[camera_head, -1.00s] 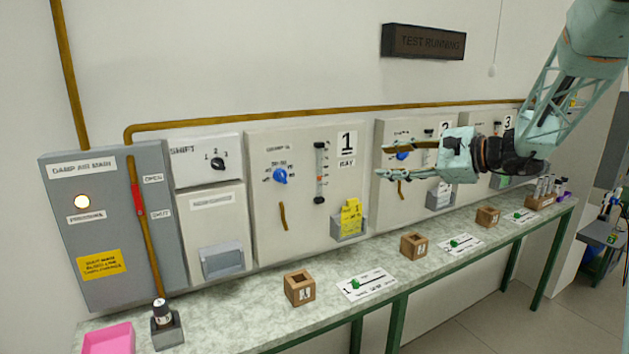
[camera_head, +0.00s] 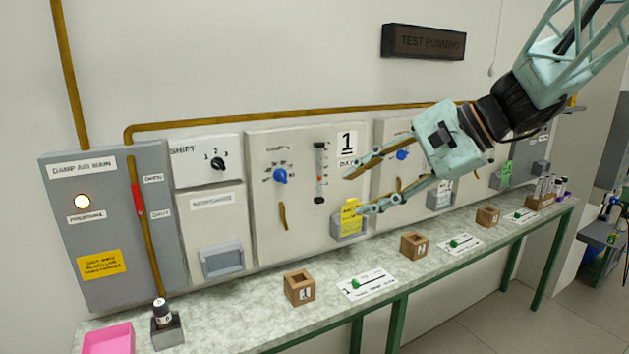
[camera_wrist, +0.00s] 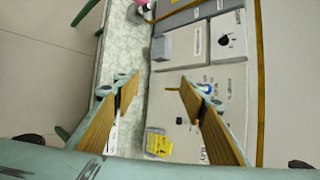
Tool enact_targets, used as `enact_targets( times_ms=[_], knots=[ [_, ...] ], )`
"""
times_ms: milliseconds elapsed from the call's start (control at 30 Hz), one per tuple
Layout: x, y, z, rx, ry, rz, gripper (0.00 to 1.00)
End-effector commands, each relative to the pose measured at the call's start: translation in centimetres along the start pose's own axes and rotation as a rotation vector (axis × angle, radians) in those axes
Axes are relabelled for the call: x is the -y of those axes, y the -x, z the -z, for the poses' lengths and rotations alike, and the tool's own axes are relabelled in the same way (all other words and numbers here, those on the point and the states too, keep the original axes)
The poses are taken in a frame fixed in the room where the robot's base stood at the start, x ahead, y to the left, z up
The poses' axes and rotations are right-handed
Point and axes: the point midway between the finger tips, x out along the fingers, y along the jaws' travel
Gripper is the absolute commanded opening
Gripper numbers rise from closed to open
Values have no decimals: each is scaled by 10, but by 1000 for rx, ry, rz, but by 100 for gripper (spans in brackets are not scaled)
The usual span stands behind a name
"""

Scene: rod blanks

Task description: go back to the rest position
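My gripper (camera_head: 353,194) is in front of the wall panels, over the bench, to the right of the panel marked 1. Its fingers are spread apart with nothing between them. In the wrist view my gripper (camera_wrist: 158,92) also shows open, with the bench and panels behind the fingers. The fingers point left and slightly down in the head view. They cover part of panel 1's right edge and of the panel beside it.
The bench (camera_head: 240,312) runs along the wall with several wooden blocks, one a brown block (camera_head: 300,288), and white cards with green knobs. A pink tray (camera_head: 108,340) and a dark-capped bottle (camera_head: 161,312) stand at the left end. A yellow card (camera_head: 349,217) sits in a grey holder.

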Motion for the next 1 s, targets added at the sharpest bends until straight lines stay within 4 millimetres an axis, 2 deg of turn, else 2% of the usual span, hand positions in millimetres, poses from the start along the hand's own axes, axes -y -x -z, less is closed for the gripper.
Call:
enact_targets(
  times_ms=[100,400,700,1000],
  knots=[
    [-18,6,-23,-8,56,-49,39],
    [-66,22,-70,-34,194,-172,39],
    [-115,43,-106,-65,335,-291,39],
    [-165,68,-134,-102,477,-405,39]
  ],
)
